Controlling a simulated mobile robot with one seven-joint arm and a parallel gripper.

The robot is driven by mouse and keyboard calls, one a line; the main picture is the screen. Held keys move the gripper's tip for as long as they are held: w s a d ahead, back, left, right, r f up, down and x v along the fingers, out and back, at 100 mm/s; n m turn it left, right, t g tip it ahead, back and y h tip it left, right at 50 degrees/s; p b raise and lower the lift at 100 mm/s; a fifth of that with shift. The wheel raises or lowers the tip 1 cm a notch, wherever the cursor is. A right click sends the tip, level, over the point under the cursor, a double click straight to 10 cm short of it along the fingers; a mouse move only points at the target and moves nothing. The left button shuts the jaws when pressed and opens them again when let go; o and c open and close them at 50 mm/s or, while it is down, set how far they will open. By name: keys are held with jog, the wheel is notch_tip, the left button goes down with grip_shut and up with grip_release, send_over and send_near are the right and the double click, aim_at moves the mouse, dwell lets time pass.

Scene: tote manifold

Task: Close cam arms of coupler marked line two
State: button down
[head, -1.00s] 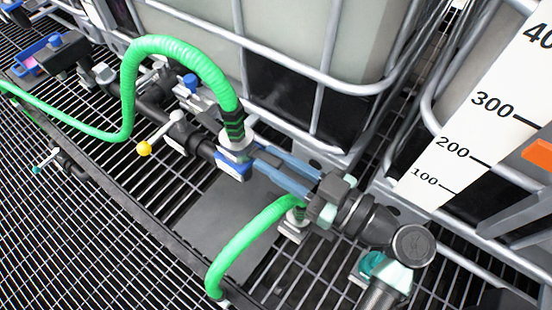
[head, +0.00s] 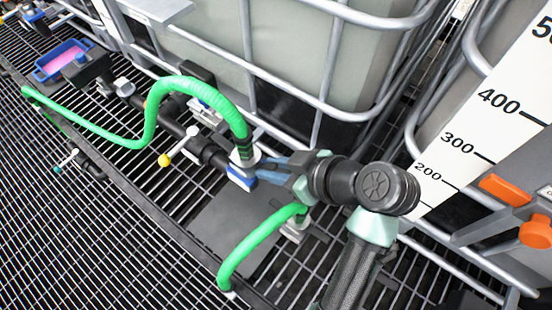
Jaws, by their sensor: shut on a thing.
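A grey coupler (head: 243,160) with a blue band or tag (head: 241,181) joins the lower end of a looping green hose (head: 208,92) to the dark manifold pipe. My gripper (head: 262,170) reaches it from the right, its blue fingers shut at the coupler's right side. The fingers hide the part they hold, so I cannot tell whether it is a cam arm or the body. No line marking is readable. A second green hose (head: 250,244) ends at another grey coupler (head: 295,230) below my wrist, partly hidden by it.
Caged totes (head: 330,50) line the back, with a level scale (head: 480,135) at right. A blue tray (head: 45,72) with pink contents lies at far left. Open grating (head: 110,240) fills the front.

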jog(key=shift+w+a+r+g+h+p, duration=0.3)
jog(key=shift+r+g+h+p, duration=0.25)
jog(key=shift+h+p, duration=0.45)
jog(key=shift+f+p, duration=0.15)
jog(key=shift+p, duration=0.15)
jog(key=shift+a+f, duration=0.1)
jog(key=c, duration=0.7)
grip_release()
